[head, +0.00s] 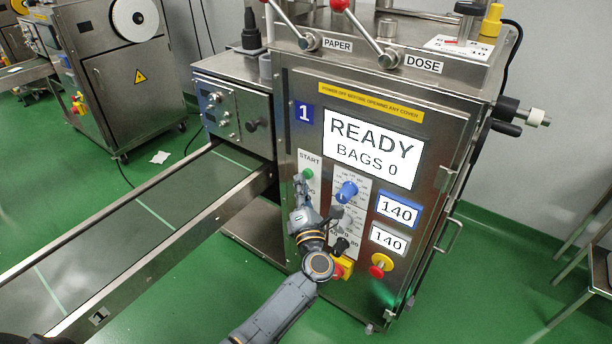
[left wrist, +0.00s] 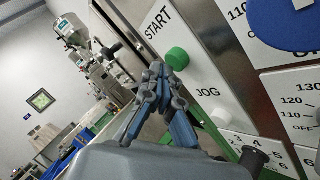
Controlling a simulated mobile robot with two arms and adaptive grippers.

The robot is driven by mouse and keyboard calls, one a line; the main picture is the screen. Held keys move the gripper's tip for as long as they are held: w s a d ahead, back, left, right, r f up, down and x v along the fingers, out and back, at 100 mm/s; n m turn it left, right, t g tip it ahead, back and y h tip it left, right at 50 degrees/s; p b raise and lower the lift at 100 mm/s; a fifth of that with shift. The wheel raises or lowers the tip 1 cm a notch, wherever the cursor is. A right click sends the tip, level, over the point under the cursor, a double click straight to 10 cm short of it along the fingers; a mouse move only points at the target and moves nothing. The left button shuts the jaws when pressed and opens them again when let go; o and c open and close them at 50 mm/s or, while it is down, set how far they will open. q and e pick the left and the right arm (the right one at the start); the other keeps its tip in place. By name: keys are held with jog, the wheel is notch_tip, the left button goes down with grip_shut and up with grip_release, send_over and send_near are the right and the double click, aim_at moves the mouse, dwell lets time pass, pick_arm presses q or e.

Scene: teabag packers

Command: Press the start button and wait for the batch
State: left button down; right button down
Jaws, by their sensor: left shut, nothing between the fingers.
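The packing machine (head: 300,250) stands in front of me, and its display (head: 373,149) reads READY, BAGS 0. The green start button (head: 307,174) sits under the START label on its front panel. In the left wrist view the start button (left wrist: 177,59) shows just beyond the fingertips, beside the JOG label. My left gripper (head: 299,182) is shut and empty, just below the start button in the head view. In the left wrist view its closed fingers (left wrist: 164,72) point toward the button; I cannot tell whether they touch it. My right gripper is not in view.
A blue knob (head: 346,192) and a red-and-yellow stop button (head: 381,265) are on the same panel. PAPER and DOSE levers (head: 388,58) are on top. A conveyor (head: 150,215) runs to the left. A second machine (head: 125,80) stands behind.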

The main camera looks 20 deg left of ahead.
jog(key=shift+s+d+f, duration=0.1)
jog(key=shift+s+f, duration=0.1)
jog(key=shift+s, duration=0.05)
